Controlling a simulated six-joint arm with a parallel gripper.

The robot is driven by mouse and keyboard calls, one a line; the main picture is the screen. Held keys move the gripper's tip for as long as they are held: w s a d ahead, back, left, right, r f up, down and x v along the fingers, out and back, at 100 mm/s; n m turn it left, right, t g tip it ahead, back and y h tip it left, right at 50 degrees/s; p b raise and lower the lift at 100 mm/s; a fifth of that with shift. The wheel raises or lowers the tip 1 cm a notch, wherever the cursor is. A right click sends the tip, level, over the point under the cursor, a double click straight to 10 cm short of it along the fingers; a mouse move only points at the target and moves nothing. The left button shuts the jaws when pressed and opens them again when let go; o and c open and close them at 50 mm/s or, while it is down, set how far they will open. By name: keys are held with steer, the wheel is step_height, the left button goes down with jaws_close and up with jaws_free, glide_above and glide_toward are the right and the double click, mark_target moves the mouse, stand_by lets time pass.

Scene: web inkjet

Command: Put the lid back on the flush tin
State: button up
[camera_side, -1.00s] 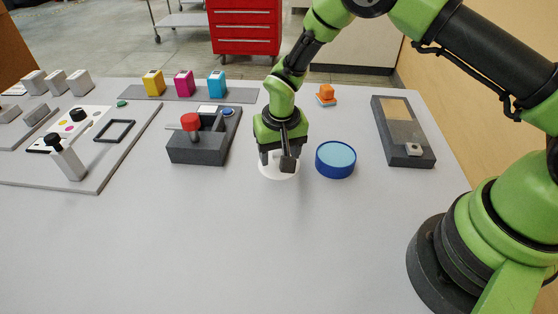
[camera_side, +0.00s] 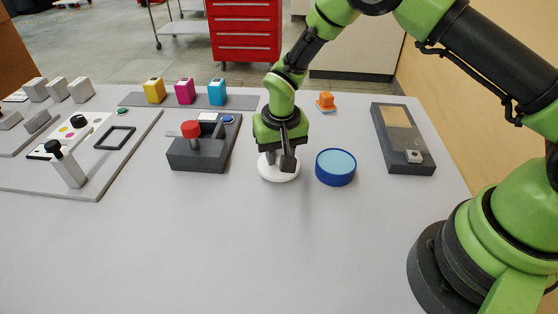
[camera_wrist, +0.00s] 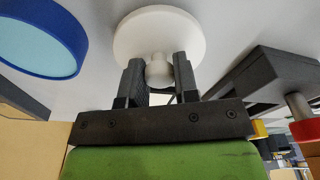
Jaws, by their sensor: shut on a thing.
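The lid (camera_side: 277,177) is a round white disc with a knob (camera_wrist: 159,71) on it. My gripper (camera_side: 279,160) points down over the lid in the side view. In the wrist view, my gripper (camera_wrist: 159,87) has its two fingers shut on the knob, one on each side. I cannot tell whether the lid touches the table or hangs just above it. The flush tin (camera_side: 335,178) is a short blue cylinder with a pale blue top face, uncovered, just right of the lid. The tin (camera_wrist: 75,42) also shows at the upper left of the wrist view.
A dark grey box (camera_side: 212,160) with a red knob stands left of my gripper. A dark block (camera_side: 421,140) lies to the right, and a small orange piece (camera_side: 326,99) behind. Yellow, magenta and cyan cartridges (camera_side: 184,92) stand at the back. The front table is clear.

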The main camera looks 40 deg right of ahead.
steer(key=r, duration=0.5)
steer(key=d+r, duration=0.1)
steer(key=r, duration=0.1)
steer(key=shift+s+r, duration=0.2)
steer(key=shift+s, duration=0.05)
glide_above(335, 160)
steer(key=shift+s+r, duration=0.1)
steer(key=shift+s, duration=0.15)
steer(key=shift+f, duration=3.05)
steer(key=shift+f, duration=0.15)
steer(key=o, duration=1.5)
